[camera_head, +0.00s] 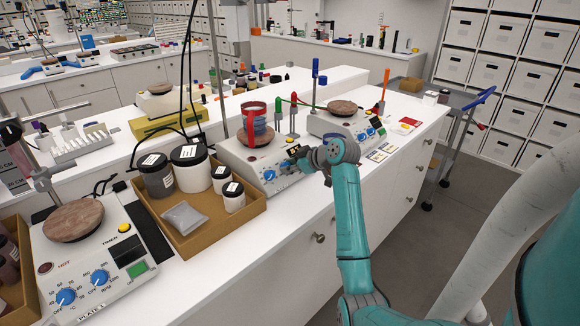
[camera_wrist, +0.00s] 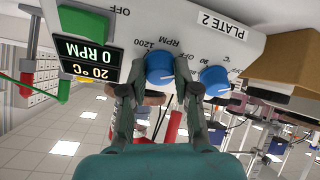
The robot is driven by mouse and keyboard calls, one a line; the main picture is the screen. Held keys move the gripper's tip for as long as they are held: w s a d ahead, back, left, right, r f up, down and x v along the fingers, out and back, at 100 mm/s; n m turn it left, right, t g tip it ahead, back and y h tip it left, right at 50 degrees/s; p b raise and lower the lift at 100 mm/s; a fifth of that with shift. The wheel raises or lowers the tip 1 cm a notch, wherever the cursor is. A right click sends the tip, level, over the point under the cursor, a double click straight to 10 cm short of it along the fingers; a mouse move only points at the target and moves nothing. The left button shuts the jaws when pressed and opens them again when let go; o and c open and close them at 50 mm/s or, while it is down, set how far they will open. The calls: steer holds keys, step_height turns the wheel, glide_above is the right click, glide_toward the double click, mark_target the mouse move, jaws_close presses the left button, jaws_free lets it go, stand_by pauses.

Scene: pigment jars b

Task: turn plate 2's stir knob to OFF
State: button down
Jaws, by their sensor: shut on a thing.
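Plate 2 (camera_head: 232,158) is a white hotplate on the bench in the head view, and its label (camera_wrist: 207,22) shows in the wrist view. Its blue stir knob (camera_wrist: 159,66), by the RPM marks, sits between my gripper's fingers (camera_wrist: 160,90). My gripper is shut on this knob. The display (camera_wrist: 88,60) reads 0 RPM and 20 °C. A green switch (camera_wrist: 82,22) is near it.
A beaker (camera_head: 257,132) stands on plate 2. A cardboard tray (camera_head: 205,238) of jars is left of it, with plate 1 (camera_head: 92,255) beyond. Another hotplate (camera_head: 343,122) is to the right, with notes (camera_head: 380,152) in front.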

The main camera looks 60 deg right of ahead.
steer(key=shift+n, duration=0.4)
steer(key=c, duration=0.8)
jaws_free()
steer(key=shift+c, duration=0.2)
steer(key=shift+s, duration=0.1)
steer(key=v, duration=1.1)
steer(key=shift+s+r, duration=0.2)
steer(key=shift+s, duration=0.15)
steer(key=shift+d, duration=0.1)
